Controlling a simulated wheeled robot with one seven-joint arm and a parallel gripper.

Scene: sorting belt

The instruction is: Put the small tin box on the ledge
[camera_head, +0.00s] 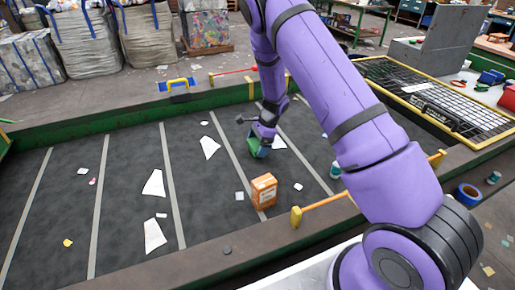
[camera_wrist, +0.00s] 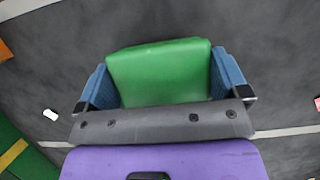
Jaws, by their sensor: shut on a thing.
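My gripper (camera_head: 262,137) is over the dark belt, right of the picture's middle line, pointing down. It is shut on a green, rounded-corner box (camera_wrist: 160,72), which I take for the small tin box. The blue fingers sit on its left and right sides in the wrist view. The same box shows in the head view (camera_head: 256,149), partly hidden by the gripper. I cannot tell whether it touches the belt. A brown ledge (camera_head: 185,270) runs along the near edge of the belt.
An orange carton (camera_head: 264,191) stands on the belt near the ledge. A yellow-ended orange bar (camera_head: 325,203) lies to its right. White scraps (camera_head: 154,184) are scattered on the belt. A blue tape roll (camera_head: 467,194) sits at the right. Much of the ledge's left part is bare.

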